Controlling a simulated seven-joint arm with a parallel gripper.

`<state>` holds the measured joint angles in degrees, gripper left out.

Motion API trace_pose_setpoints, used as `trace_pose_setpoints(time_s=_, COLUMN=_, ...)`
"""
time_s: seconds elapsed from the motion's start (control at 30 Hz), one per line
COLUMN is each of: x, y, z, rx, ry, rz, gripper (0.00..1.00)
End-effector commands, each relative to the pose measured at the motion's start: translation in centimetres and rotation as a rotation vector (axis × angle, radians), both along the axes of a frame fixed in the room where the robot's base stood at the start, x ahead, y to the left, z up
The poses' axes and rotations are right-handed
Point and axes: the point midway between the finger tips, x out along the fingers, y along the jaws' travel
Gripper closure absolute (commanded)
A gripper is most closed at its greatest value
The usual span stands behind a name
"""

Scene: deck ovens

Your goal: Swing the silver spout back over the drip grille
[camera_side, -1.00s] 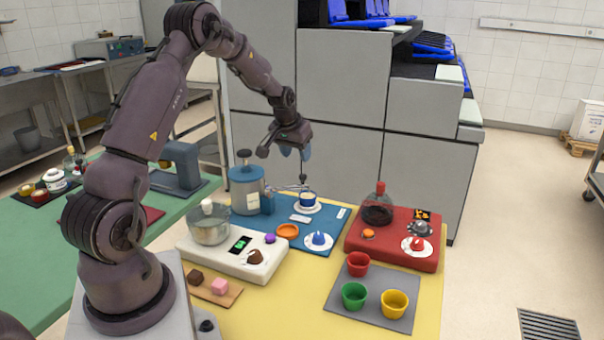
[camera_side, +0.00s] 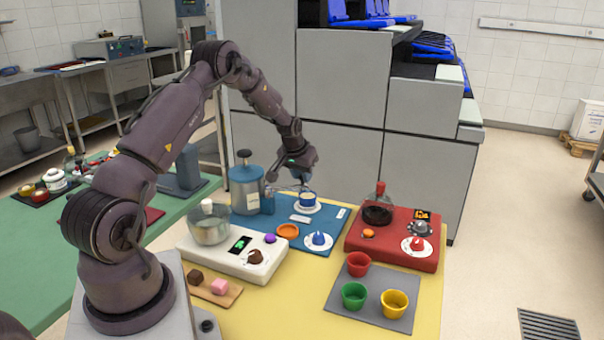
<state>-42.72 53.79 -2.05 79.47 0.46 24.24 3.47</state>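The blue machine (camera_side: 247,184) stands at the back of the yellow table, with a smaller blue block (camera_side: 267,203) at its right. The thin silver spout (camera_side: 284,188) reaches right from this block toward a blue cup (camera_side: 308,198) on a white saucer. A small pale plate (camera_side: 300,218), perhaps the drip grille, lies in front of the cup on the blue mat. My gripper (camera_side: 304,177) points down just above the cup and the spout's outer end, which it partly hides. I cannot tell whether it touches the spout or how far its fingers are apart.
A red base with a dark flask (camera_side: 377,211) stands to the right. Several coloured cups stand on a grey mat (camera_side: 341,310).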

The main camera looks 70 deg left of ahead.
Motion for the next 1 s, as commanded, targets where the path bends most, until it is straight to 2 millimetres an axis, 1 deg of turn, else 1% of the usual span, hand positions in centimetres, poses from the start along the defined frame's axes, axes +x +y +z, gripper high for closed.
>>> trace_pose_setpoints(time_s=0.03, x=0.0, y=0.0, z=0.0, rx=0.000, ry=0.000, rz=0.000, gripper=0.94)
trace_pose_setpoints(time_s=0.07, x=0.0, y=0.0, z=0.0, rx=0.000, ry=0.000, rz=0.000, gripper=1.00)
trace_pose_setpoints(time_s=0.3, x=0.0, y=-0.1, z=0.0, rx=-0.001, ry=0.001, rz=-0.008, gripper=1.00)
trace_pose_setpoints(time_s=0.47, x=-0.2, y=-0.5, z=0.0, rx=-0.002, ry=0.000, rz=-0.051, gripper=1.00)
trace_pose_setpoints(time_s=0.67, x=-0.5, y=-1.6, z=0.0, rx=-0.003, ry=0.000, rz=-0.171, gripper=1.00)
trace_pose_setpoints(time_s=1.0, x=-1.7, y=-3.9, z=0.0, rx=-0.003, ry=0.001, rz=-0.434, gripper=1.00)
